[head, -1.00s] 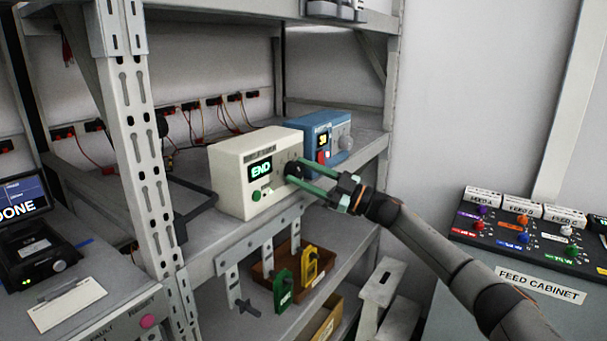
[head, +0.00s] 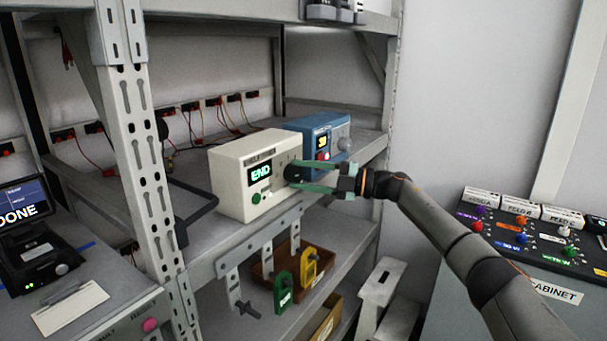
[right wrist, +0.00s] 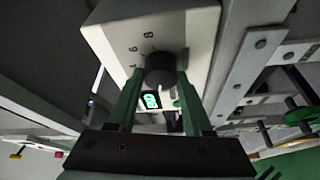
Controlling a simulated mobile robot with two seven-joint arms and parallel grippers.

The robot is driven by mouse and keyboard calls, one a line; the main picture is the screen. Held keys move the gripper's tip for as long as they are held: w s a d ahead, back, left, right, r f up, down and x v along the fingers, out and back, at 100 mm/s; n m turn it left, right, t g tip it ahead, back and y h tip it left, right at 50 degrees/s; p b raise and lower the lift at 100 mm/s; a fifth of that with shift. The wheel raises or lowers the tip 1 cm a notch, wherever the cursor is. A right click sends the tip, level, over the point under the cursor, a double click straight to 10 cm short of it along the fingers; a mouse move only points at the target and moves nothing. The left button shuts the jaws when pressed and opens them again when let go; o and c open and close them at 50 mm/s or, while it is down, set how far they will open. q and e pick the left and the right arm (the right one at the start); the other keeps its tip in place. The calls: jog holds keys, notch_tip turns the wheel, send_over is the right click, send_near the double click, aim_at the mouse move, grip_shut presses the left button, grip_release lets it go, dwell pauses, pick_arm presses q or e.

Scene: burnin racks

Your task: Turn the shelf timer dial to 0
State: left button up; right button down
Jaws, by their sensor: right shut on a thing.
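The shelf timer (head: 232,170) is a cream box on the middle shelf, with a green-lit display (head: 261,174) reading END and a green button below it. Its black dial (head: 292,173) is on the right of the front face. My right gripper (head: 297,175) is shut on the dial, its green fingers on either side of it. In the right wrist view the dial (right wrist: 160,69) sits between the fingertips, with printed marks such as 6 and 8 beside it; the other marks are hidden or too small to read. My left gripper is not in view.
A blue box (head: 322,138) with its own knob stands right behind the timer. A grey rack post (head: 140,150) rises to the left. Green (head: 283,292) and yellow (head: 310,265) tags hang below the shelf. A feed cabinet panel (head: 530,235) is at the right.

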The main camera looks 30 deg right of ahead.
jog(key=shift+n, duration=0.3)
jog(key=shift+c, duration=1.5)
grip_release()
jog(key=b+v, duration=0.2)
jog(key=v, duration=1)
jog(key=shift+s+d+r+b, duration=0.15)
jog(key=shift+s+r+b, duration=0.05)
jog(key=shift+b, duration=0.15)
